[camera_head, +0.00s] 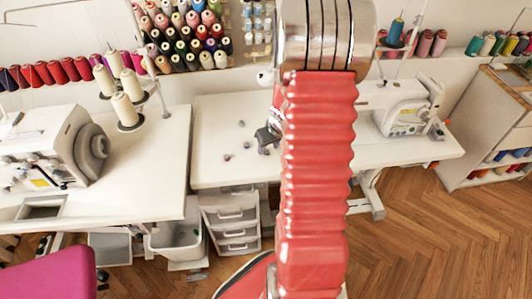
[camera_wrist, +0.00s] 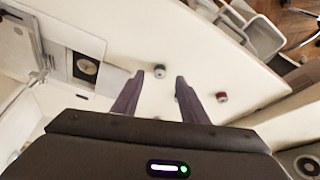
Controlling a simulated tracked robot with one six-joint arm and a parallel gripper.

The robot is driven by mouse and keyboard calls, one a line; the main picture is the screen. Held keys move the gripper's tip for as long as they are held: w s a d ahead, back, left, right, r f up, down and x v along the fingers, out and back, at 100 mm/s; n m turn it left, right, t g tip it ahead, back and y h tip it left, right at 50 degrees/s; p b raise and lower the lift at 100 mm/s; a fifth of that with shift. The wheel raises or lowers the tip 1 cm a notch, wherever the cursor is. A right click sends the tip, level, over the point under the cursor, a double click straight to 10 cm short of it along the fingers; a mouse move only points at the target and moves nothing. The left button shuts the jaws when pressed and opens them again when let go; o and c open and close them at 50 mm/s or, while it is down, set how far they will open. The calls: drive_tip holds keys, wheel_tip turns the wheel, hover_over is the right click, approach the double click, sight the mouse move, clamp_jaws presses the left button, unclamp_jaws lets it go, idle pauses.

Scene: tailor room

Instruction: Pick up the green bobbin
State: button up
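In the wrist view a small dark bobbin (camera_wrist: 160,71), possibly the green one, lies on the white table (camera_wrist: 215,60). Its colour is hard to tell. In the picture it appears between the tips of my gripper (camera_wrist: 160,77), which is open and empty, with its fingers well apart. A red bobbin (camera_wrist: 222,97) lies right of the right finger. Another small thing is mostly hidden behind that finger. In the head view my gripper (camera_head: 268,135) is partly hidden by my red arm, above the table (camera_head: 215,112). Small bobbins (camera_head: 227,157) lie near it, too small to tell their colours.
A sewing machine (camera_head: 408,108) stands on the table's right part, and another machine (camera_head: 60,150) on the left table. Thread cones (camera_head: 127,100) stand between. A drawer unit (camera_head: 232,220) is below the table. The tabletop left of my gripper is mostly clear.

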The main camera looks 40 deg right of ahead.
sight(267, 152)
drive_tip(key=shift+x, duration=1.2)
clamp_jaws()
